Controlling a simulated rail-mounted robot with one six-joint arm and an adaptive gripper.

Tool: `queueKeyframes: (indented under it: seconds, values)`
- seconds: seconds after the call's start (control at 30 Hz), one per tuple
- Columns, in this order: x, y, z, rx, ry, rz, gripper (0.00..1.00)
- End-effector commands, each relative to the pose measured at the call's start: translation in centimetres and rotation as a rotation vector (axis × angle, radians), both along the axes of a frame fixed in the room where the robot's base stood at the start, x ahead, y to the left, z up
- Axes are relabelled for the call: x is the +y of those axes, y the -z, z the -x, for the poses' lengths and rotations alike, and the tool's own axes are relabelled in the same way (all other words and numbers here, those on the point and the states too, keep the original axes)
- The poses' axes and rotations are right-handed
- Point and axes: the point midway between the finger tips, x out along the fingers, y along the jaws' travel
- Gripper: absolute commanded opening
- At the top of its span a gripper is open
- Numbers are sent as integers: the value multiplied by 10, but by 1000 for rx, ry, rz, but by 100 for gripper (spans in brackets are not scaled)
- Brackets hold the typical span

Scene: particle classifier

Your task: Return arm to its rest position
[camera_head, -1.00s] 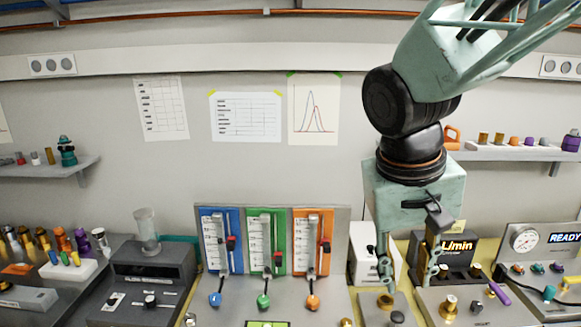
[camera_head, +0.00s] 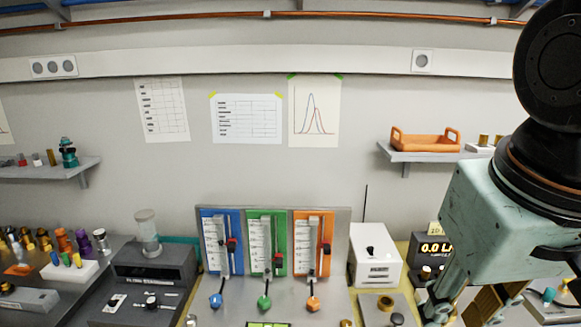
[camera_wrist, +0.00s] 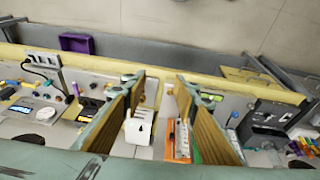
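My arm hangs down the right side of the head view, close to the camera, with my pale green gripper (camera_head: 458,308) at the lower right. Its fingers point down above the right part of the bench. In the wrist view my gripper (camera_wrist: 160,82) shows two brown-padded fingers standing apart, with nothing held between them. The bench with its white box and panel shows beyond and between the fingers. The fingertips are partly cut off or blurred against the bench in the head view.
A panel with blue, green and orange sliders (camera_head: 265,243) stands mid-bench. A white box with an antenna (camera_head: 376,268) and a display unit (camera_head: 434,250) stand right of it. A shelf with an orange tray (camera_head: 425,146) is behind the arm. A purple bin (camera_wrist: 76,43) shows in the wrist view.

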Motion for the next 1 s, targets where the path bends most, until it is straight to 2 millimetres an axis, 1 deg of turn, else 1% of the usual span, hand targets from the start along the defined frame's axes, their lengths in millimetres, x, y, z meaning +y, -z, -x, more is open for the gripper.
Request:
queueKeyframes:
  seconds: [0.03, 0.2, 0.4, 0.6, 1.0]
  values:
    - [0, -2, 7, -9, -1, -7, 27]
    - [3, -5, 27, -32, -8, -30, 27]
    - [7, -8, 43, -53, -17, -48, 27]
    - [8, -8, 49, -59, -20, -53, 27]
    - [8, -8, 49, -59, -21, -54, 27]
